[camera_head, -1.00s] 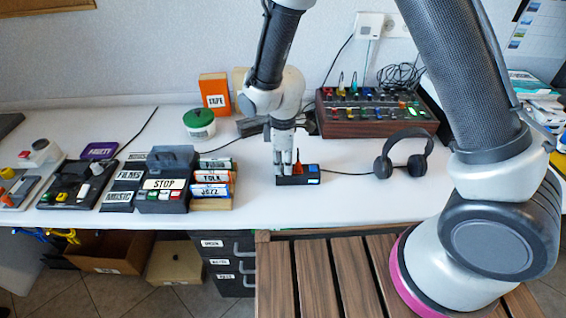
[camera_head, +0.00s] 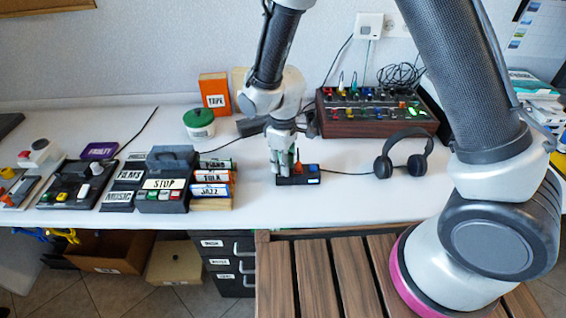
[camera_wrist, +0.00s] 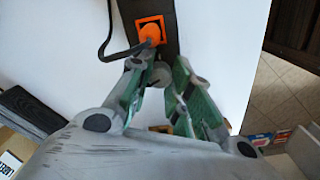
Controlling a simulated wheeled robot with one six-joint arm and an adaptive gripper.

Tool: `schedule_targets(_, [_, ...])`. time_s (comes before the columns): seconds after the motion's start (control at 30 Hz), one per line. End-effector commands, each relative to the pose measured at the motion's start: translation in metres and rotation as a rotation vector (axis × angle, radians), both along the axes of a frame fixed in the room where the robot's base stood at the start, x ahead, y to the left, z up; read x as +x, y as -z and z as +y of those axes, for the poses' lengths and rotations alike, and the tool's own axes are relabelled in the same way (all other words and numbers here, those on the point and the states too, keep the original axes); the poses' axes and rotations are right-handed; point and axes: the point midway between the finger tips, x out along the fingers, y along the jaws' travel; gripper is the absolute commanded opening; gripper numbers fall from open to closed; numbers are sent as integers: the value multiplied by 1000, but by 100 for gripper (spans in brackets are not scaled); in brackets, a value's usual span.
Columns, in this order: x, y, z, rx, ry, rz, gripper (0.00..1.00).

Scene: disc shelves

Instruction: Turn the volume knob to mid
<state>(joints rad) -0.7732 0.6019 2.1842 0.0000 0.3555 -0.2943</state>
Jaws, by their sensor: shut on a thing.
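A small dark box (camera_head: 312,180) sits on the white table, with a light blue patch on its right end and an orange socket with an orange plug on top. In the wrist view the orange plug (camera_wrist: 150,33) sits just beyond the fingers with a black cable. A round grey knob (camera_wrist: 160,75) shows between the green-padded fingertips. My gripper (camera_head: 284,171) points down over the left part of the box, shut on the knob; it also shows in the wrist view (camera_wrist: 161,67). The fingers partly hide the knob, and I cannot read its setting.
Headphones (camera_head: 421,166) lie to the right, their cable running to the box. A wooden mixer (camera_head: 345,129) stands behind. A tape player marked STOP (camera_head: 160,204) and labelled tapes (camera_head: 212,190) stand to the left. Bare table lies between the tapes and the box.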

Motion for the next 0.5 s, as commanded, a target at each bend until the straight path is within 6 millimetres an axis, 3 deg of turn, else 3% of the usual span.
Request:
schedule_targets(0.17, [0, 0, 0, 0, -1, 0, 0])
schedule_targets(0.2, [0, 0, 0, 0, -1, 0, 24])
schedule_targets(0.3, [0, 0, 0, 0, -1, 0, 42])
schedule_targets(0.5, [0, 0, 0, 0, -1, 0, 44])
